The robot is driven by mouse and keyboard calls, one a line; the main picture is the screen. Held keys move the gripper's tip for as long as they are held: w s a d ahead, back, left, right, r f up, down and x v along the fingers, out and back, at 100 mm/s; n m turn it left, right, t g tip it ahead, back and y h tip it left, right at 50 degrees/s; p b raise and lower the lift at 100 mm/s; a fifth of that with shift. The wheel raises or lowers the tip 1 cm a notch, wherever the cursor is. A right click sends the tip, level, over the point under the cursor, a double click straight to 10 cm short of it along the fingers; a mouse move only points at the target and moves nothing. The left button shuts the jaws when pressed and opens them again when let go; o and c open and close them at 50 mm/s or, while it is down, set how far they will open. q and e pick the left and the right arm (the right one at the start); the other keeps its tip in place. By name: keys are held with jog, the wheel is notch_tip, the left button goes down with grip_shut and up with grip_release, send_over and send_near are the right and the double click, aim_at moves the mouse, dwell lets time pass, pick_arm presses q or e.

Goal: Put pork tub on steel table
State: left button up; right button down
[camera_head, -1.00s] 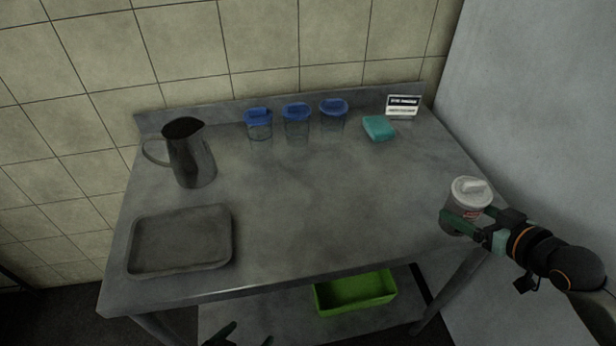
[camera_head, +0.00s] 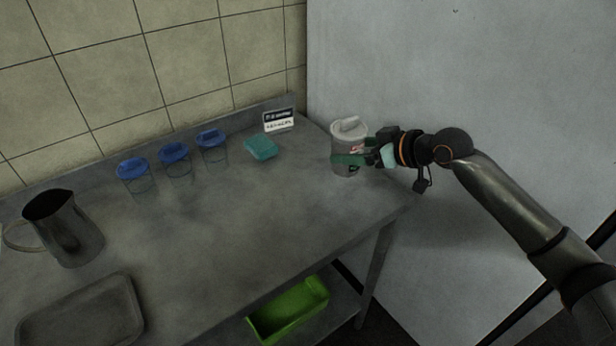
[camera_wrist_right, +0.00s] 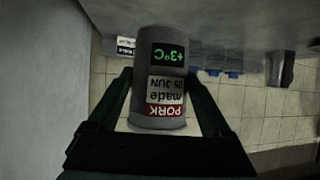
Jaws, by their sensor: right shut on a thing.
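The pork tub (camera_head: 349,140) is a pale grey cylinder with a white lid, upright at the right end of the steel table (camera_head: 230,230). My right gripper (camera_head: 350,161) is shut on its side. In the right wrist view the tub (camera_wrist_right: 158,80) sits between the two fingers (camera_wrist_right: 157,105) and appears upside down, with a red PORK label and a green +3°C display. The tub is over or on the table's right end; I cannot tell whether its base touches the top. My left gripper is not in view.
A metal pitcher (camera_head: 70,230) and grey tray (camera_head: 85,315) are at left. A green bin (camera_head: 290,310) is below. The table's middle is clear.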

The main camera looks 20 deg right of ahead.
aim_at(333, 152)
jog(key=a, duration=0.1)
jog(key=w+a+f, duration=0.1)
jog(key=w+a, duration=0.1)
jog(key=shift+w+a+f, duration=0.25)
jog(key=shift+f, duration=0.05)
jog(key=shift+w+a+f, duration=0.45)
jog(key=shift+a+f, duration=0.1)
jog(key=shift+f, duration=0.9)
jog(key=shift+w+a+f, duration=0.4)
jog(key=shift+a+f, duration=0.2)
jog(key=shift+f, duration=0.8)
jog(key=shift+w+a+f, duration=0.45)
jog(key=shift+a+f, duration=0.1)
jog(key=shift+f, duration=0.9)
jog(key=shift+f, duration=0.15)
grip_release()
jog(key=shift+s+f, duration=0.1)
jog(key=v, duration=1.2)
jog(key=shift+p, duration=0.45)
